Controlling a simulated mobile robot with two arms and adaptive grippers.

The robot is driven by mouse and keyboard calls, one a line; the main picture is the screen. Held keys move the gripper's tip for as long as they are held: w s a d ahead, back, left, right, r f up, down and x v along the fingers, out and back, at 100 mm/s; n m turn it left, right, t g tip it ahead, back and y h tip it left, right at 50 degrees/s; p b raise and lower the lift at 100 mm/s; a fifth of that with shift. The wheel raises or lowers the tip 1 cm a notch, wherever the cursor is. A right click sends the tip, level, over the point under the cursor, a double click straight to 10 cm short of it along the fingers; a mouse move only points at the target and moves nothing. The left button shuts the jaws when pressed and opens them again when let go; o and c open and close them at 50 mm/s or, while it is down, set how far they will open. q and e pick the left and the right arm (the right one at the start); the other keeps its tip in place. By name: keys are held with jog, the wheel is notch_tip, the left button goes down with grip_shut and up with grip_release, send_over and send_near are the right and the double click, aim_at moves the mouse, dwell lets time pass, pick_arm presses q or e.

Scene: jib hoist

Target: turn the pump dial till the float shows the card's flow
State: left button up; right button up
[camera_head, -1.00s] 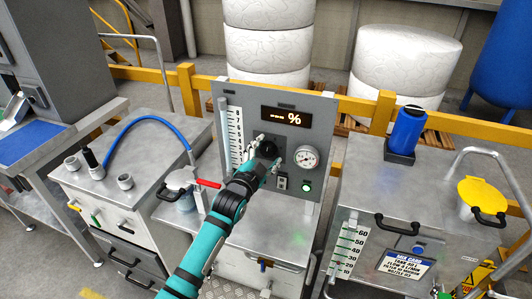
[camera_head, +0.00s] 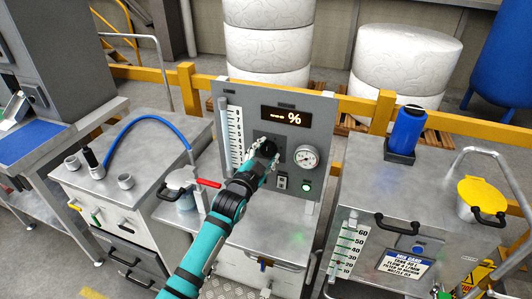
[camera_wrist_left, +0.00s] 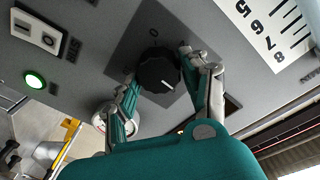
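The black pump dial (camera_wrist_left: 158,72) with a white pointer mark sits on the grey panel (camera_head: 318,125). My left gripper (camera_wrist_left: 157,64) has one finger on each side of the dial and appears closed on it. In the head view the left gripper (camera_head: 267,149) hides most of the dial. The flow scale (camera_head: 235,135) stands left of the dial; some of its numbers show in the wrist view (camera_wrist_left: 268,30). I cannot make out the float. The mix card (camera_head: 404,263) is on the right cabinet's front; its smaller lines are too small to read surely. My right gripper is out of view.
An orange-lit display (camera_head: 287,116), a round gauge (camera_head: 306,157), a rocker switch (camera_head: 281,182) and a lit green lamp (camera_head: 305,187) share the panel. A red-handled valve (camera_head: 207,183) is at lower left. A blue bottle (camera_head: 407,130) stands on the right cabinet.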

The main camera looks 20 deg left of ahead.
pick_arm(q)
jog(key=o, duration=0.4)
jog(key=shift+c, duration=0.2)
jog(key=s+a, duration=0.1)
jog(key=s, duration=1.1)
jog(key=shift+a, duration=0.15)
